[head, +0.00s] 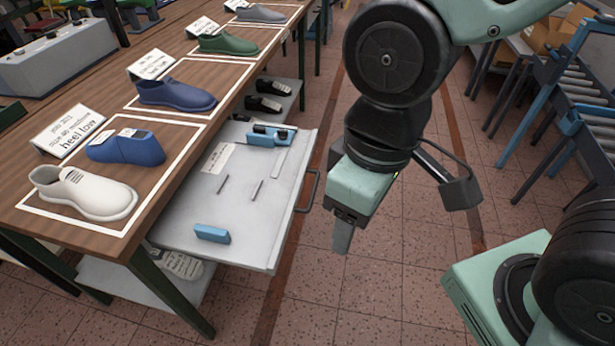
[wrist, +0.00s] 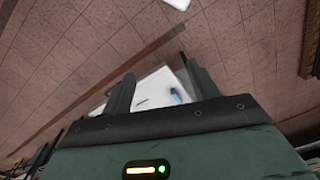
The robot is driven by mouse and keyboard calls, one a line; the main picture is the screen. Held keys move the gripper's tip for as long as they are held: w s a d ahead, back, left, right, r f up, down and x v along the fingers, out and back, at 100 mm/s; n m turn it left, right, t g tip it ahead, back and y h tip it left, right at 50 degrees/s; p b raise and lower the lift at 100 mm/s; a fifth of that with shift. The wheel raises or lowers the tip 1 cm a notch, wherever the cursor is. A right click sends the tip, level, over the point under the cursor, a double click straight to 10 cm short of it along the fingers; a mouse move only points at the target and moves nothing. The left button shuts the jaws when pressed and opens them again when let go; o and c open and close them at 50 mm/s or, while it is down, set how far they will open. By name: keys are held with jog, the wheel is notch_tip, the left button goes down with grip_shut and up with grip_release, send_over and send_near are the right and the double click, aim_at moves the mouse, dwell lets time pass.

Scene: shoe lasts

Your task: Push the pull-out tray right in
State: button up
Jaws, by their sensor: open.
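The pull-out tray (head: 255,213) is a pale grey drawer that sticks out from under the wooden bench toward the aisle. Its front has a dark bar handle (head: 310,190). On it lie a blue block (head: 211,233), a blue tool (head: 270,134), thin metal pieces and a paper sheet. My gripper (head: 341,240) hangs in the aisle to the right of the tray front, pointing down and apart from the handle in the head view. In the wrist view my gripper (wrist: 158,92) is open, its two fingers spread, with part of the tray (wrist: 155,85) visible between and beyond them.
The wooden bench (head: 150,100) carries shoes and lasts in white-outlined spaces with cards, including a white shoe (head: 85,193) and blue last (head: 126,148). More shoes rest on a lower shelf. A roller conveyor (head: 575,85) stands at right. The tiled aisle floor is clear.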

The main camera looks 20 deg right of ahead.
jog(key=shift+w+f+b, duration=0.3)
jog(key=shift+w+f, duration=0.15)
jog(key=shift+w, duration=0.3)
jog(key=c, duration=0.5)
jog(key=w+d+f+n+t+b, duration=0.1)
jog(key=w+f+n+t+b, duration=0.1)
jog(key=w, duration=0.5)
jog(key=w+d+f+n+t+y+b, duration=0.1)
jog(key=w+f+n+b, duration=0.1)
jog(key=w+f, duration=0.3)
jog(key=w, duration=0.3)
jog(key=shift+w+d+f+t+b, duration=0.15)
jog(key=shift+w+f+t+b, duration=0.15)
jog(key=shift+t+b, duration=0.1)
jog(key=w+d+f+n+t+y+b, duration=0.1)
jog(key=w+d+f+n+t+b, duration=0.15)
jog(key=w+f, duration=0.35)
jog(key=w+d+f+n+t+y+b, duration=0.1)
jog(key=w+d+f+n+y+b, duration=0.2)
jog(key=w, duration=0.5)
jog(key=w+d+f+n+t+y+b, duration=0.1)
jog(key=w+d+f+n+y+b, duration=0.15)
jog(key=d+f+n+b, duration=0.45)
jog(key=n+y, duration=0.6)
send_near(314, 186)
jog(key=shift+g+h, duration=0.25)
jog(key=x, duration=1)
jog(key=shift+p, duration=0.35)
jog(key=shift+c, duration=0.3)
grip_shut()
